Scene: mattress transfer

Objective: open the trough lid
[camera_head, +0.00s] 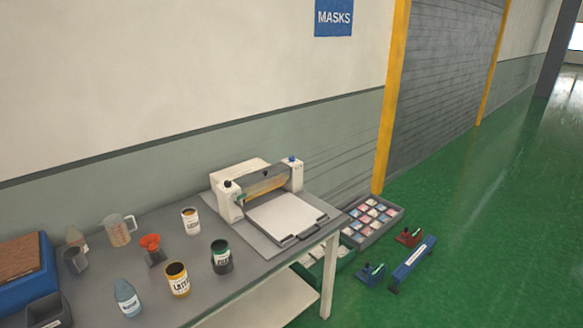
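A white machine (230,205) stands at the right end of the grey table (215,287). Between its two white end blocks is a grey cover piece (270,175), which may be the trough lid. An orange-yellow strip (266,187) shows below the cover, so I cannot tell for sure whether it is shut. A blue knob (292,158) tops the right end block and a dark knob the left one. A flat white plate (286,215) lies in front, with a dark handle at its front corner. Neither of my grippers is in view.
Labelled cans (177,281), a measuring jug (119,230), an orange funnel (150,242) and a blue bottle (127,298) crowd the table's left half. A grey crate of small packs (382,240) and a blue tool (412,262) are on the green floor. Floor to the right is clear.

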